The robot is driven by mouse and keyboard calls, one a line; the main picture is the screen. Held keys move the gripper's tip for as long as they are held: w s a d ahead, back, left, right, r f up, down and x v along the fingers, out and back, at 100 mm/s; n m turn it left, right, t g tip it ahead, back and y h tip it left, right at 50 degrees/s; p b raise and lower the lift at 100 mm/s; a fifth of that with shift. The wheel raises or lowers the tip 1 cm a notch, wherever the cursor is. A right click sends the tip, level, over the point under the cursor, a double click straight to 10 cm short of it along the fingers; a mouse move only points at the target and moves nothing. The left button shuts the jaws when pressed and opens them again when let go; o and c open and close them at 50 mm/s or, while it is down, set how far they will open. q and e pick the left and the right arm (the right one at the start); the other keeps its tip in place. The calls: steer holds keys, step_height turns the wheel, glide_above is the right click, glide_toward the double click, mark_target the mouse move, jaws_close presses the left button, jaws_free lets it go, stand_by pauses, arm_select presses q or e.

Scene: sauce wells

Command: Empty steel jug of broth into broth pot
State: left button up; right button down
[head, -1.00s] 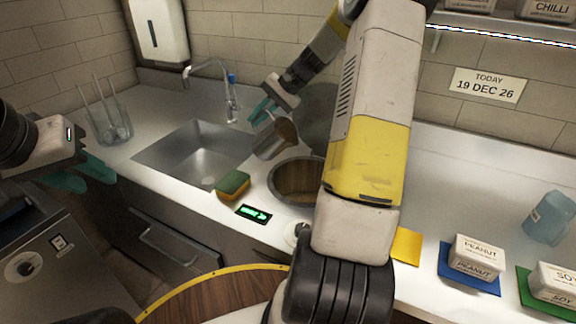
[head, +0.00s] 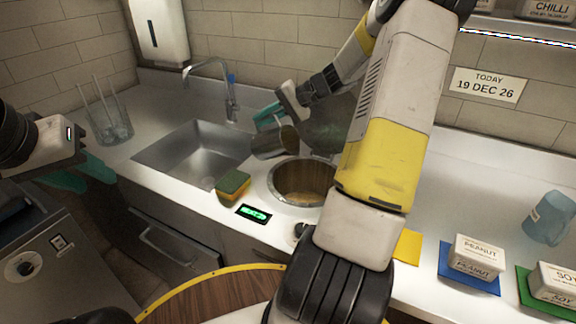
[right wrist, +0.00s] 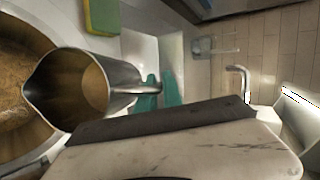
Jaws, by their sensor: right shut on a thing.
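The steel jug (head: 272,145) is tilted, with its mouth toward the broth pot (head: 283,198), which is sunk in the counter. My right gripper (head: 268,117) is shut on the jug's handle, just behind and above the pot's left side. In the right wrist view the jug (right wrist: 115,78) shows brown broth inside, its spout over the rim of the pot (right wrist: 48,128). The pot holds brownish liquid; no falling stream is clear. My left gripper (head: 85,176) hangs at the far left, away from both, with its fingers apart and empty.
The sink (head: 195,152) lies left of the pot. A yellow-green sponge (head: 233,184) and a lit green display (head: 254,214) sit at the counter's front. A glass container with sticks (head: 108,120) stands back left.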

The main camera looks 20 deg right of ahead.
mark_target(279, 125)
steer(key=shift+s+d+f+t+y, duration=0.2)
steer(key=shift+s+f+t+y, duration=0.05)
steer(key=shift+s+t+y, duration=0.05)
steer(key=shift+s+d+t, duration=0.15)
steer(key=shift+s+t, duration=0.05)
steer(key=shift+t, duration=0.1)
steer(key=shift+s+d+n+y, duration=0.15)
steer(key=shift+s+n+y, duration=0.1)
steer(key=shift+n+y, duration=0.05)
steer(key=shift+s+d+t, duration=0.15)
steer(key=shift+t, duration=0.15)
steer(key=shift+s+d+n+t+y, duration=0.15)
steer(key=shift+s+d+t+y, duration=0.1)
steer(key=shift+s+d+y, duration=0.35)
steer(key=shift+s+d+n+t+y, duration=0.15)
steer(key=shift+s+d+t+y, duration=0.15)
steer(key=shift+s, duration=0.45)
steer(key=shift+s+d+r+n+t+y, duration=0.15)
steer(key=shift+s+d+r+t+y, duration=0.1)
steer(key=shift+s+d+t+y, duration=0.15)
steer(key=shift+s+d+r+n+t+y, duration=0.2)
steer(key=shift+s+d+r+y, duration=0.1)
steer(key=shift+s, duration=0.25)
steer(key=shift+s+d+r+n+t+y, duration=0.15)
steer(key=shift+s+d+r+t+y, duration=0.1)
steer(key=shift+s+d+y, duration=0.15)
steer(key=s, duration=0.1)
steer(key=s+d+y, duration=0.1)
steer(key=s+d+n+t+y, duration=0.1)
steer(key=shift+r+p, duration=0.35)
